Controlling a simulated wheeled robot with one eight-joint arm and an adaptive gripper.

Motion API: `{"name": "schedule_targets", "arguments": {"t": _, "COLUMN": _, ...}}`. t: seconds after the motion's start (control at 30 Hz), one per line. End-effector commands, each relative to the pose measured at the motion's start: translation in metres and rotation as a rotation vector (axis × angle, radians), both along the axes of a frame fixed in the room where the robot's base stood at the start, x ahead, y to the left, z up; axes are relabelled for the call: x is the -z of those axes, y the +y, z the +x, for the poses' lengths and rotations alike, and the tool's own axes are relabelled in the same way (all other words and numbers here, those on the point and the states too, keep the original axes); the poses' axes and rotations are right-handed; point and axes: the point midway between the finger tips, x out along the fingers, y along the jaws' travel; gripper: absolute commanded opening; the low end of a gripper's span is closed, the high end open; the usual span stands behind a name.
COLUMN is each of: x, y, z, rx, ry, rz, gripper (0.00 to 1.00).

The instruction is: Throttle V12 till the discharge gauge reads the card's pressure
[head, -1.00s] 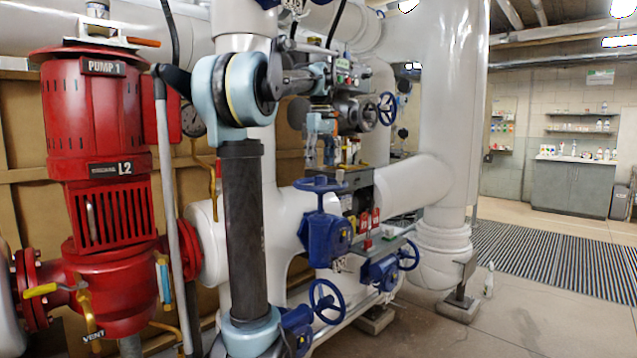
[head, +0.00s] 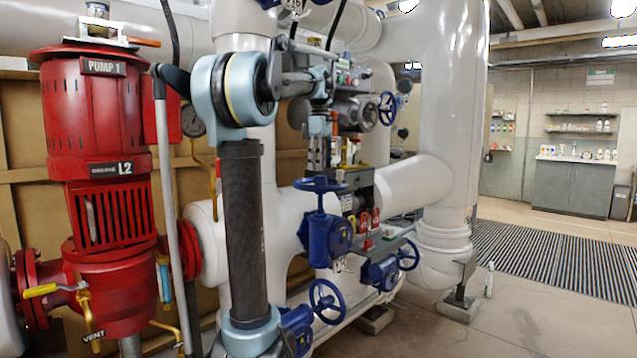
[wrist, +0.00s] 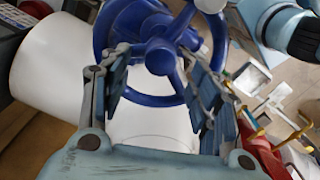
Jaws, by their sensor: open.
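Several blue handwheel valves show; I cannot read which is V12. My gripper (head: 318,168) points down just above the upper blue handwheel (head: 320,184), which sits on a blue valve body (head: 328,238). In the wrist view my gripper (wrist: 157,70) is open, its two fingers on either side of the hub of a blue handwheel (wrist: 160,57). Whether the fingers touch the wheel I cannot tell. A round gauge (head: 192,121) shows beside the red pump, partly cut off by my arm; its reading is too small to tell. No pressure card is readable.
The red pump (head: 100,160), marked PUMP 1, stands at left. Lower handwheels (head: 328,300) (head: 408,254) and a side handwheel (head: 387,108) lie close by. Red tags (head: 370,217) hang behind the valve. White pipes (head: 415,185) crowd the area; open floor is at right.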

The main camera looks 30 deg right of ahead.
Motion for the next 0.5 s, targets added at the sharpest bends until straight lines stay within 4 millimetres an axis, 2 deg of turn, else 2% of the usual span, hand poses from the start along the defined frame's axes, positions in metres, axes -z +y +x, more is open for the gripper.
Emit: {"name": "schedule_targets", "arguments": {"t": 0.5, "x": 0.034, "y": 0.000, "z": -0.001, "rx": 0.001, "ry": 0.000, "rz": 0.000, "gripper": 0.57}}
